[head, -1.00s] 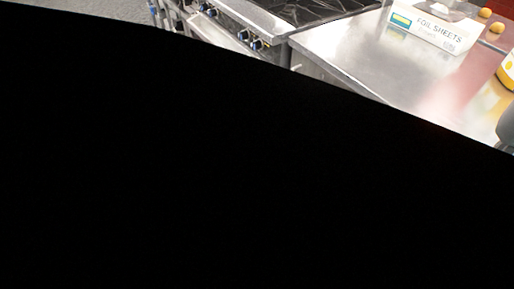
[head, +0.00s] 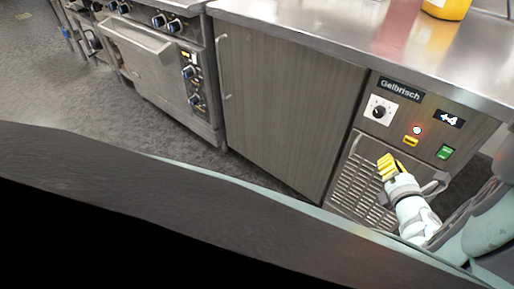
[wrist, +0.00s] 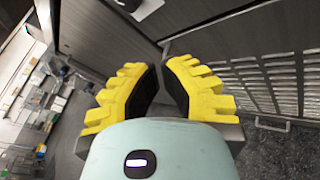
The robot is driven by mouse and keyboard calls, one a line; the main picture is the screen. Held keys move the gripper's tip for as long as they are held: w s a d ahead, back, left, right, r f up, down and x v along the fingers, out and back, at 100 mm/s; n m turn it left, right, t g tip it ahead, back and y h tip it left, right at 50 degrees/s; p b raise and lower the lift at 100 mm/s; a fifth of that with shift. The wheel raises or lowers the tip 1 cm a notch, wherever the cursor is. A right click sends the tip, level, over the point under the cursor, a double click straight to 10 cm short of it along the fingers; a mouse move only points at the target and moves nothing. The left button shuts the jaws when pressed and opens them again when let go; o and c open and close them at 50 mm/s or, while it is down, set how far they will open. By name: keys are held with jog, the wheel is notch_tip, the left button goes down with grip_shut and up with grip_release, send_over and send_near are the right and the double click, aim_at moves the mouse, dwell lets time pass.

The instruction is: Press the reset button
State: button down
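A control panel labelled Gelbrisch (head: 400,90) is on the cabinet front at the right of the head view. It carries a lit round red-and-white light (head: 417,130), a small yellow-orange button (head: 410,141) below it, and a green switch (head: 445,152) to the right. I cannot read which is the reset button. My gripper (head: 386,163) has yellow fingers and is just below and left of these controls, in front of the vent grille, apart from the buttons. In the wrist view my gripper (wrist: 161,70) has a gap between its fingers, narrow at the tips, with nothing held.
A black knob (head: 380,112) and a +4 display (head: 450,118) share the panel. Below is a vented door (head: 356,178) with a handle. A steel counter (head: 300,27) juts above, with a yellow container (head: 446,8) on it. An oven (head: 145,55) stands left; open floor lies before it.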

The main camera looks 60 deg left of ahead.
aim_at(410, 141)
dwell(0.5)
jog(key=shift+w+a+b, duration=0.4)
jog(key=shift+w+b, duration=0.15)
jog(key=shift+w, duration=0.85)
jog(key=shift+w+a+b, duration=0.4)
jog(key=shift+w+b, duration=0.2)
jog(key=shift+w, duration=0.85)
jog(key=shift+w+a+b, duration=0.4)
jog(key=shift+w+b, duration=0.15)
jog(key=shift+w, duration=0.85)
jog(key=c, duration=1.7)
grip_release()
grip_shut()
jog(key=shift+w+a, duration=0.1)
jog(key=shift+w, duration=0.3)
